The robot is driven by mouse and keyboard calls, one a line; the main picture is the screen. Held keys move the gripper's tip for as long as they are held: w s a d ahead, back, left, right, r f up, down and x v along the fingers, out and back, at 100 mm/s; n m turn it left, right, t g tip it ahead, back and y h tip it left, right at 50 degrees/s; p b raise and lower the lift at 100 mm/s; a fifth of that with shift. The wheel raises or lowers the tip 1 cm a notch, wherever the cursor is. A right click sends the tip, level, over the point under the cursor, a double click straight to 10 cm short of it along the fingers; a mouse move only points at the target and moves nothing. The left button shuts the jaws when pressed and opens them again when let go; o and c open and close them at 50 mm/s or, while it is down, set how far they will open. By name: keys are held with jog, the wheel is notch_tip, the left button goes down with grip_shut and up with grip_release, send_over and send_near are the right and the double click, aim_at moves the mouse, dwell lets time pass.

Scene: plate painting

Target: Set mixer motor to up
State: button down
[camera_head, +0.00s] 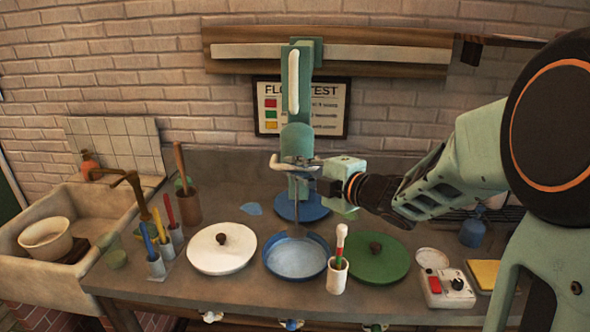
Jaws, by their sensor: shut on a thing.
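The mixer (303,60) is a green upright stand against the back wall, with a pale bar down its front. Its rounded green motor (297,140) sits low on the column, with a pale handle (285,165) at its front. My gripper (325,187) comes from the right and is shut at the motor's right side, by the handle. The exact contact is hidden by the gripper's body. A thin shaft below the motor reaches toward the blue pan (296,274). The mixer's round blue base (302,212) stands behind the pan.
A white lid (221,262) lies left of the pan and a green lid (378,270) right of it. A control box (446,292) is at right. Brush cups (156,268) and a sink (75,205) are at left.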

jog(key=shift+r, duration=0.45)
jog(key=c, duration=2.1)
grip_release()
jog(key=shift+o, duration=0.6)
jog(key=shift+f, duration=0.1)
jog(key=v, duration=1.2)
jog(key=shift+f, duration=0.1)
